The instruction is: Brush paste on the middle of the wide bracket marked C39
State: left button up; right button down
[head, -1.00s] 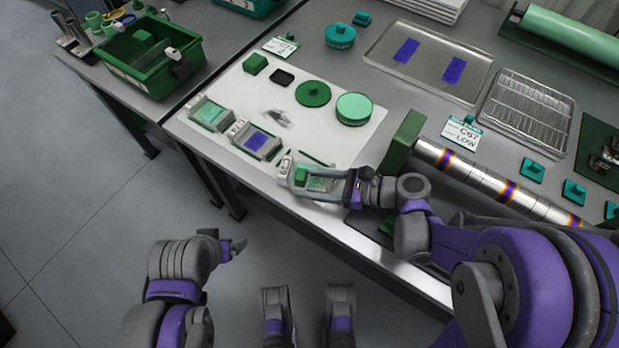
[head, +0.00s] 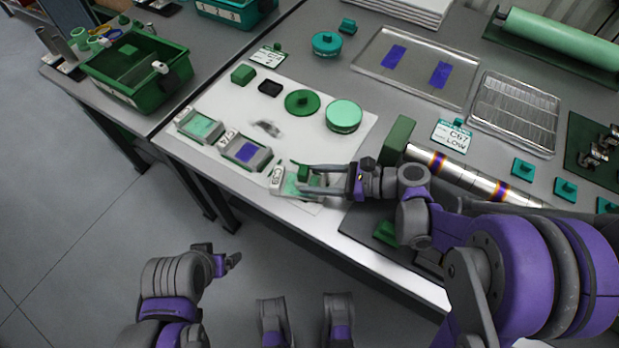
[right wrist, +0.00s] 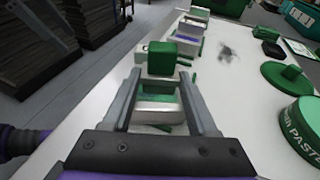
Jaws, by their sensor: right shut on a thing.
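Three grey brackets stand in a row on the white mat's near side: a teal-topped one (head: 200,126), a purple-topped one (head: 247,153), and the nearest one (head: 283,188), with a green middle. My right gripper (head: 304,180) is over the nearest bracket, shut on a green block-shaped handle (right wrist: 176,55). The handle's lower end, and whether it touches the bracket, cannot be told. The bracket also shows between my fingers in the right wrist view (right wrist: 158,112). A paste jar (head: 344,115) stands on the mat. My left gripper (head: 231,261) hangs off the table.
A green lid (head: 302,103), a dark pad (head: 270,88) and a green block (head: 243,75) lie on the mat. A metal roller (head: 460,172) lies to the right. A tray (head: 425,85) and a wire rack (head: 515,110) are behind. A green bin (head: 140,75) is at left.

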jog(key=shift+s+a+r, duration=0.1)
jog(key=shift+s+a, duration=0.15)
jog(key=shift+s, duration=0.75)
jog(key=shift+s+a, duration=0.25)
jog(key=shift+s, duration=0.75)
jog(key=shift+s+d, duration=0.1)
jog(key=shift+d, duration=0.5)
jog(key=shift+w+d+f+b, duration=0.1)
jog(key=shift+w+d+b, duration=0.15)
jog(key=shift+w, duration=0.7)
jog(key=shift+w+d+f+b, duration=0.1)
jog(key=shift+w+d, duration=0.15)
jog(key=shift+w, duration=0.7)
jog(key=shift+r+p, duration=2.05)
jog(key=shift+r, duration=1)
jog(key=shift+r, duration=0.1)
notch_tip(320, 180, up, 3)
jog(key=shift+f+p, duration=0.1)
jog(key=shift+p, duration=0.95)
